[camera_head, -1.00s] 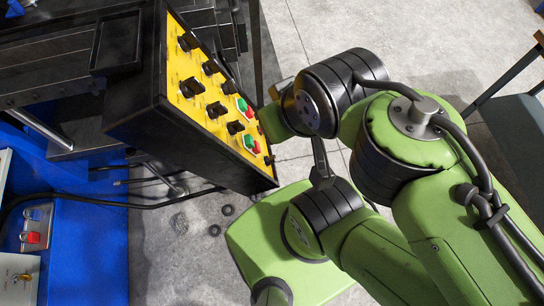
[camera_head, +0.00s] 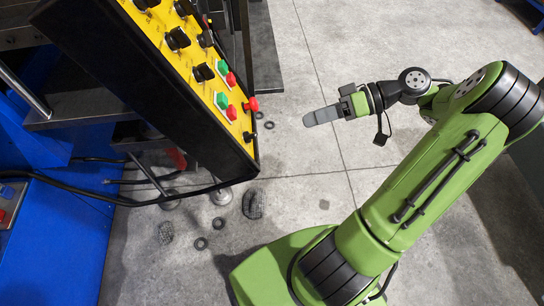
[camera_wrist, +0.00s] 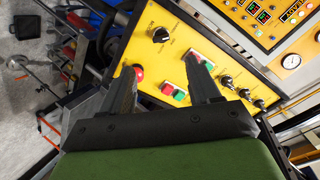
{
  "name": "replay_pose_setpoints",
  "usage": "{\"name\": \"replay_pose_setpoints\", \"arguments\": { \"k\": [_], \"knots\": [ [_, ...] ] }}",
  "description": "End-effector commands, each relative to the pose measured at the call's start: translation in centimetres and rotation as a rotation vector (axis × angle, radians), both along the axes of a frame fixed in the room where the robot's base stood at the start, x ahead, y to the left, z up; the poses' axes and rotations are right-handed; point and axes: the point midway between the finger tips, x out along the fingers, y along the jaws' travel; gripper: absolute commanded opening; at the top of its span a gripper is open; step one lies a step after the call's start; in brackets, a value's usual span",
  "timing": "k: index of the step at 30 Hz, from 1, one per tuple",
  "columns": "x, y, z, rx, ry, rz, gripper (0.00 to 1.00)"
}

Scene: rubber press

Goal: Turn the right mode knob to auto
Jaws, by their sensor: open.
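The yellow control panel (camera_head: 190,52) carries several black knobs, including one in its middle (camera_head: 177,39) and one lower down (camera_head: 203,72). I cannot tell which one is the right mode knob, and the labels are too small to read. My gripper (camera_head: 308,118) is to the right of the panel, apart from it, over the floor. In the wrist view my gripper (camera_wrist: 161,66) has its two dark fingers spread and empty, facing the panel. A large black knob (camera_wrist: 160,34) shows beyond the gap between the fingertips. Smaller knobs (camera_wrist: 226,81) lie right of the right finger.
Red and green buttons (camera_head: 222,100) sit beside the knobs. A red mushroom button (camera_head: 252,104) stands out at the panel's edge; it also shows by the left fingertip in the wrist view (camera_wrist: 138,73). Free floor (camera_head: 320,60) lies right of the panel.

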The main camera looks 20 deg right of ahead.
Motion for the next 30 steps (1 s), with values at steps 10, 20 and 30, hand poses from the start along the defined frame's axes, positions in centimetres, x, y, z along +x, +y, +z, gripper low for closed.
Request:
{"name": "replay_pose_setpoints", "arguments": {
  "k": [10,20,30],
  "knots": [
    [0.2,1.0,-1.9,0.074,-0.099,-0.019,0.62],
    [3.1,8.5,-4.2,0.074,-0.098,-0.018,0.62],
    [4.7,12.2,-5.1,0.073,-0.097,-0.022,0.62]
  ]
}}
